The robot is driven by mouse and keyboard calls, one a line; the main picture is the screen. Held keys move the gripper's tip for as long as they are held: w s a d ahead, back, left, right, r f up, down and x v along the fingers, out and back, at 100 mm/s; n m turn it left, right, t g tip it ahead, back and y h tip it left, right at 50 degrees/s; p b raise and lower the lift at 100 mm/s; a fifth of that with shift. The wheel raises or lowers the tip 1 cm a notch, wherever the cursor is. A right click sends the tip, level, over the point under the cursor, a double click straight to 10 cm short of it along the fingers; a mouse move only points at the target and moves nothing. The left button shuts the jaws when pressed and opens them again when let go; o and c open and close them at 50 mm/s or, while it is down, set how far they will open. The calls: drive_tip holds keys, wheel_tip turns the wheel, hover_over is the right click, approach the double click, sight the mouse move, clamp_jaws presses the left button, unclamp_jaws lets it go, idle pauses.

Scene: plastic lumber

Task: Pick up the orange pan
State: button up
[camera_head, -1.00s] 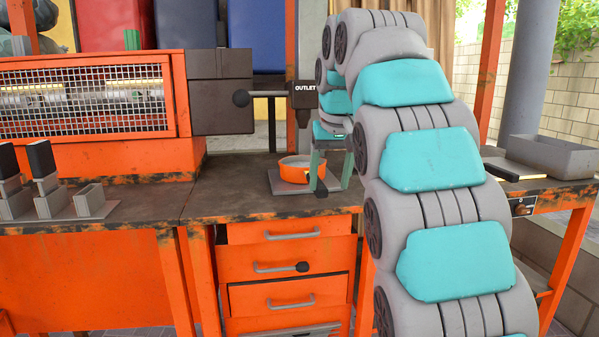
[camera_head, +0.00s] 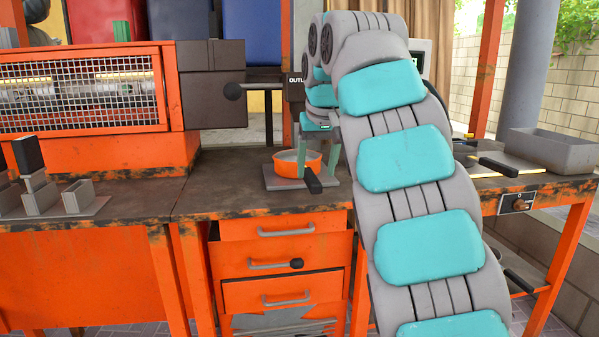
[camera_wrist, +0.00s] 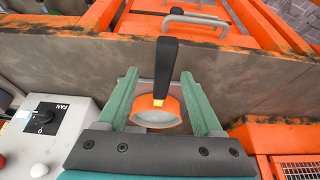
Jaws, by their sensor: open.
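The orange pan (camera_head: 286,164) sits upright on a grey plate on the workbench, under the outlet. Its black handle (camera_head: 312,181) points toward the front of the bench. In the wrist view the pan (camera_wrist: 168,104) lies between my gripper's green fingers, and its black handle (camera_wrist: 166,66) extends past the fingertips. My gripper (camera_head: 317,161) is open and hangs over the pan's right side and handle. The wrist view also shows my gripper (camera_wrist: 159,78) open, one finger on each side of the handle, with no clear contact.
The outlet (camera_head: 295,90) hangs just above and behind the pan. A grey control box with a FAN knob (camera_wrist: 46,118) is at lower left in the wrist view. Orange drawers (camera_head: 285,250) are below the bench top.

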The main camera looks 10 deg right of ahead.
sight(313, 178)
drive_tip(key=shift+w+f, duration=0.1)
drive_tip(key=shift+f, duration=0.15)
drive_tip(key=shift+w+f, duration=0.1)
drive_tip(key=shift+f, duration=0.45)
drive_tip(key=shift+a+x, duration=0.15)
drive_tip(key=shift+x, duration=0.85)
drive_tip(key=shift+a+x, duration=0.1)
drive_tip(key=shift+x, duration=0.85)
clamp_jaws()
